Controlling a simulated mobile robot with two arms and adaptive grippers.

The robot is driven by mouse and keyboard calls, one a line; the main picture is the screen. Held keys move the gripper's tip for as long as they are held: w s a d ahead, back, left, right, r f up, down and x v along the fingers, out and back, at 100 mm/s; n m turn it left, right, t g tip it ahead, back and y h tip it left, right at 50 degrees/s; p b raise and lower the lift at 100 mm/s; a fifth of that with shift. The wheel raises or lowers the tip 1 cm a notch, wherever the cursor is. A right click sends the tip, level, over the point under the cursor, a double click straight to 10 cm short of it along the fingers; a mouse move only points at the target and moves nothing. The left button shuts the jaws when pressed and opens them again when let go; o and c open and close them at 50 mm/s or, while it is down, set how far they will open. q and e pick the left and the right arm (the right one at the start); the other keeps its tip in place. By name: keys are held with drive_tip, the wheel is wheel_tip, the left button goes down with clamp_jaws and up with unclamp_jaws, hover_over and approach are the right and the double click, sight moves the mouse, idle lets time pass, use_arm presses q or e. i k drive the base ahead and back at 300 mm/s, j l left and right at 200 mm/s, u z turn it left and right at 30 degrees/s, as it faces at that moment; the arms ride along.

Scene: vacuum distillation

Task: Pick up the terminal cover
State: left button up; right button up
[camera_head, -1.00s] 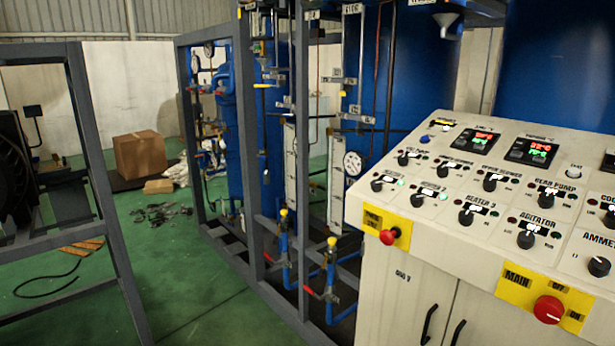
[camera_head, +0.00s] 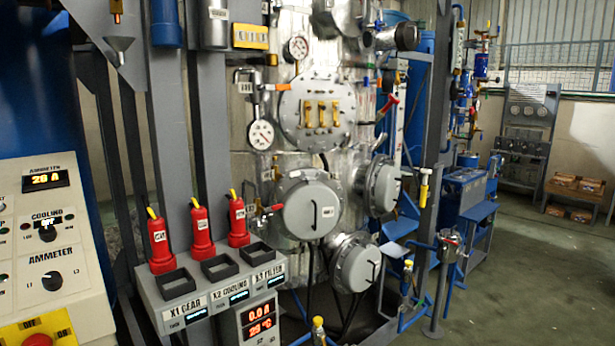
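Three round grey covers with handles are on the silvery vessel (camera_head: 245,110). One cover (camera_head: 297,212) faces me at the middle, a second cover (camera_head: 384,178) sits to its right and is turned sideways, and a third cover (camera_head: 346,262) is lower down. I cannot tell which of them is the terminal cover. Above them a round bolted plate (camera_head: 292,112) carries three yellow pieces and has no such cover on it. Neither of my grippers is in view.
A grey panel (camera_head: 204,288) with red handheld units (camera_head: 201,229) and small trays stands in front of the vessel. The control console (camera_head: 75,235) is at the left edge. Pipes and valves surround the vessel. Open floor (camera_head: 540,265) lies at the right, before a shelf with boxes.

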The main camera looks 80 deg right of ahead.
sight(386, 192)
drive_tip(key=z, duration=3.5)
drive_tip(key=i+l, duration=0.15)
drive_tip(key=i, duration=0.4)
drive_tip(key=i+l+u, duration=0.1)
drive_tip(key=i, duration=0.45)
